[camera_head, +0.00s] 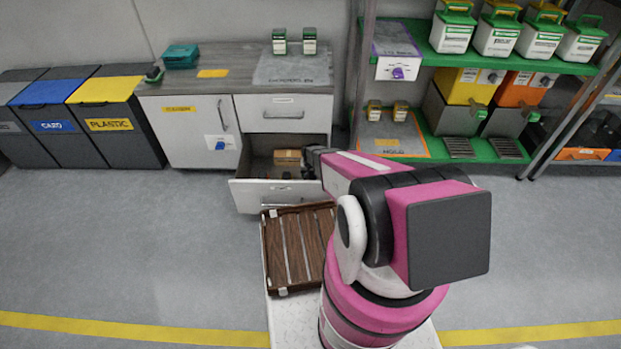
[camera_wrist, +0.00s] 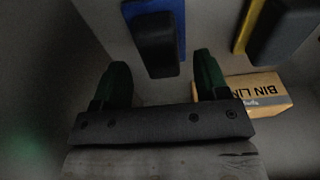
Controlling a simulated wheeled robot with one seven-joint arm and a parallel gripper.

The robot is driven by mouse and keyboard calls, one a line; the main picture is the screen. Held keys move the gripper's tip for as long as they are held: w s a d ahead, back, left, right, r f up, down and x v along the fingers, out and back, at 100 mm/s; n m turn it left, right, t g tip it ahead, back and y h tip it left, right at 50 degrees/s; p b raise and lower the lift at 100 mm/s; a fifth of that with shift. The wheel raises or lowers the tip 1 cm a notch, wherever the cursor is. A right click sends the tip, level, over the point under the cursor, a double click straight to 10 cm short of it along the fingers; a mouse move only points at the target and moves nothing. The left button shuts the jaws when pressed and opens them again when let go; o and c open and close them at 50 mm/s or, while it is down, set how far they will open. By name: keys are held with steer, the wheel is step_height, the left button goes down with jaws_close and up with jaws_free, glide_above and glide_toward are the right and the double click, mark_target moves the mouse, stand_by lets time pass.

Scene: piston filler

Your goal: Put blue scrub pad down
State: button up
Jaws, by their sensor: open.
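The blue scrub pad, with a dark block-shaped handle on a blue base (camera_wrist: 181,22), lies in the pulled-out lower drawer (camera_head: 275,197). In the wrist view it is ahead of my gripper (camera_wrist: 160,68), in line with the gap between the two dark green fingers. The fingers are open and spread apart, with nothing held between them. In the head view my arm reaches into the drawer from the right. The pad cannot be made out clearly there.
A box marked BIN LIN (camera_wrist: 262,95) lies right of my gripper. A yellow-edged dark item (camera_wrist: 285,32) lies farther right in the drawer. The grey cabinet counter (camera_head: 225,85) is above. A slatted brown tray (camera_head: 297,250) is in front of the drawer.

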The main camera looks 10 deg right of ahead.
steer(key=s+r, duration=0.7)
steer(key=r, duration=0.6)
steer(key=s+r+n+g, duration=0.1)
steer(key=s+r, duration=0.6)
steer(key=r, duration=0.6)
steer(key=s+r+n, duration=0.1)
steer(key=s+r, duration=0.6)
steer(key=r, duration=0.5)
steer(key=shift+s+r, duration=0.4)
steer(key=shift+o, duration=0.4)
